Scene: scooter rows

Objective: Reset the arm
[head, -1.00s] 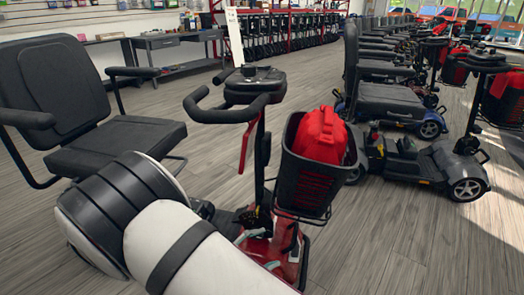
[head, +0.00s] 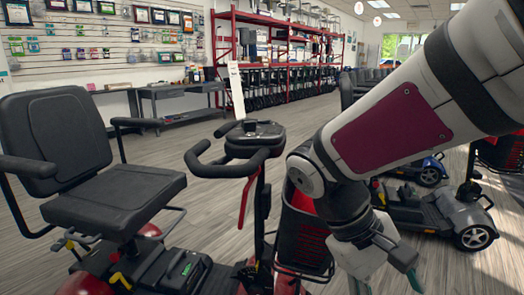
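My arm reaches in from the upper right and bends down at the right of the picture. My gripper (head: 388,282) points down near the bottom edge, in front of the scooter's basket. Two dark greenish fingers show well apart, with nothing seen between them; the lower one is cut by the picture edge. The red scooter (head: 250,140) stands in front of me with its handlebar clear of the arm. Its black front basket (head: 303,235) is partly hidden behind my arm. A bit of the red bag (head: 296,196) shows at the basket's top; the rest is hidden.
The scooter's black seat (head: 115,195) is at the left. Another scooter (head: 465,220) stands at the right behind my arm. A grey workbench (head: 185,100) and red shelving (head: 280,50) stand at the back. Open wood-look floor (head: 215,135) lies between.

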